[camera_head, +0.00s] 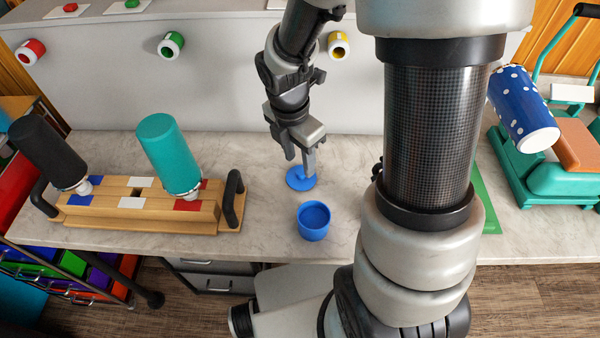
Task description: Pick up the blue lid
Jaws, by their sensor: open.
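The blue lid (297,181) is a flat disc lying on the marble counter, near its middle. My gripper (306,173) points down with its fingers right over the lid and hides part of it. The gripper is open. I cannot tell whether the fingertips touch the lid. A blue open cup (313,222) stands upright on the counter, just in front of the lid and apart from it.
At right are a green mat (485,200), a teal machine (530,175) and a blue dotted roll (522,108). My arm covers the centre right. A white panel (210,85) stands behind.

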